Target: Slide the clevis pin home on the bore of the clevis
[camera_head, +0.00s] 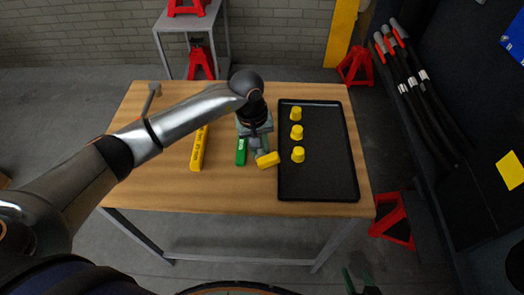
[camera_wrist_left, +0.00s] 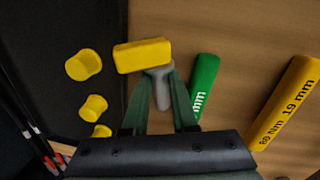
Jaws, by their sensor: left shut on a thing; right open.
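My left gripper (camera_head: 260,146) is shut on a grey piece with a yellow block (camera_head: 269,160) at its end, over the table just left of the black tray. In the left wrist view the grey piece (camera_wrist_left: 160,88) sits between the fingertips (camera_wrist_left: 160,92), with the yellow block (camera_wrist_left: 142,55) crosswise beyond them. I cannot tell whether this is the clevis pin. I cannot make out a clevis with a bore in either view. My right gripper (camera_head: 357,280) shows at the bottom edge of the head view, open and empty, away from the table.
The black tray (camera_head: 318,185) holds three yellow caps (camera_head: 296,132). A green bar (camera_head: 241,150) and a yellow bar (camera_head: 199,150) marked 19 mm lie left of it. A hammer-like tool (camera_head: 151,97) lies at the table's (camera_head: 150,190) back left. The front left of the table is clear.

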